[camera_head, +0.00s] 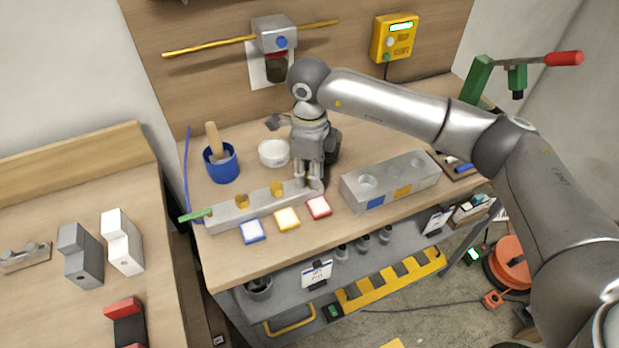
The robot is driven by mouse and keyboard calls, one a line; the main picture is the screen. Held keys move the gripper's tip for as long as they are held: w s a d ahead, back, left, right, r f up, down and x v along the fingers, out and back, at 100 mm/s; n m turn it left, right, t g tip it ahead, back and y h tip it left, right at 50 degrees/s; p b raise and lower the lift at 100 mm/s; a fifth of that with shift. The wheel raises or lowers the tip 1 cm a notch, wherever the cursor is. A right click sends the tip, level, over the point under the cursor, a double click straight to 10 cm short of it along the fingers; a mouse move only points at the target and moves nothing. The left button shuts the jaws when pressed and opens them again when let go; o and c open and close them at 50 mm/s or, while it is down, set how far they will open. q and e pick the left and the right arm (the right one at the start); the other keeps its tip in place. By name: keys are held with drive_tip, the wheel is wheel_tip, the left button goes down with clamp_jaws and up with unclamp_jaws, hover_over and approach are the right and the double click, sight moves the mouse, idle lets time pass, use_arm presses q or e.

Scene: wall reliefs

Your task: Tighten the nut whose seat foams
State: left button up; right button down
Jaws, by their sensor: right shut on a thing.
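A long grey bar (222,221) lies along the front of the workbench, with a green piece (197,215) at its left end. Two brass nuts, a left one (242,201) and a middle one (277,189), stand on the bar. My right gripper (310,184) points down at the bar's right end, shut. What it grips is hidden by the fingers; its place in line with the two nuts fits a third nut. No foam can be made out at the two visible nuts; the seat under my gripper is hidden. My left gripper is not in view.
Blue (253,232), yellow (287,218) and red (318,207) pads lie before the bar. A grey block (400,183) stands right of it. A blue pot (221,165) and white bowl (273,153) stand behind. A yellow box (394,38) hangs on the wall.

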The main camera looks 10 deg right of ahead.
drive_tip(key=shift+m+b, duration=0.45)
drive_tip(key=shift+m, duration=0.35)
drive_tip(key=c, duration=1.2)
unclamp_jaws()
drive_tip(key=shift+r, duration=0.15)
wheel_tip(320, 180, up, 12)
